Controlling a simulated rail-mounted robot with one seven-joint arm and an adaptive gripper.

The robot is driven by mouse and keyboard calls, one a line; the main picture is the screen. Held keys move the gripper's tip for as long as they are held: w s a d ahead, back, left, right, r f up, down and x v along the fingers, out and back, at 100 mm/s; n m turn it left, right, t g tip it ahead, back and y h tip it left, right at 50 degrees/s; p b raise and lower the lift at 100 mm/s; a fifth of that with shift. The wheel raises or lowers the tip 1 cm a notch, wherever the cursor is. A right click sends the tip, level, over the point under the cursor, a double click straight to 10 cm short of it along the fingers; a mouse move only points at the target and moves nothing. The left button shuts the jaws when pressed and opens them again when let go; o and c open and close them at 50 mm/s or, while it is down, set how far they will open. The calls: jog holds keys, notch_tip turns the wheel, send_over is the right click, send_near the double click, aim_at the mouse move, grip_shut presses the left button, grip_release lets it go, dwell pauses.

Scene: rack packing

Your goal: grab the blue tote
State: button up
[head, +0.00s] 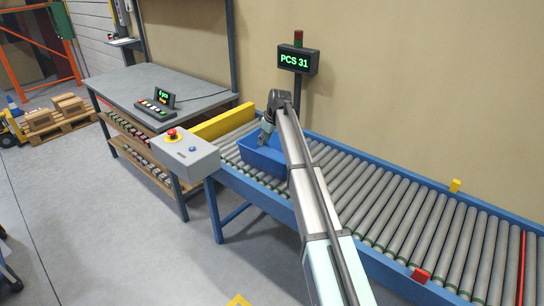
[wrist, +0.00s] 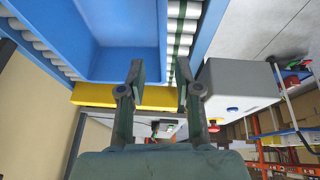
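The blue tote (head: 256,158) sits on the roller conveyor in the head view, near its left end and partly hidden behind my arm. It also fills the upper left of the wrist view (wrist: 125,35), where its open inside shows. My gripper (wrist: 161,74) is open in the wrist view, with one finger over the tote's inside and the other beyond its side wall, over the rollers. The wall's rim lies between the fingers; I cannot tell whether they touch it.
The roller conveyor (head: 385,205) runs to the lower right with blue side rails. A yellow end stop (head: 222,122) and a grey control box with a red button (head: 186,153) stand near the tote. A workbench (head: 160,85) is at left and a PCS 31 display (head: 297,59) behind.

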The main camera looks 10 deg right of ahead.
aim_at(258, 161)
jog(key=p+x, duration=0.2)
jog(key=x, duration=1)
jog(key=shift+f+p, duration=0.3)
grip_shut()
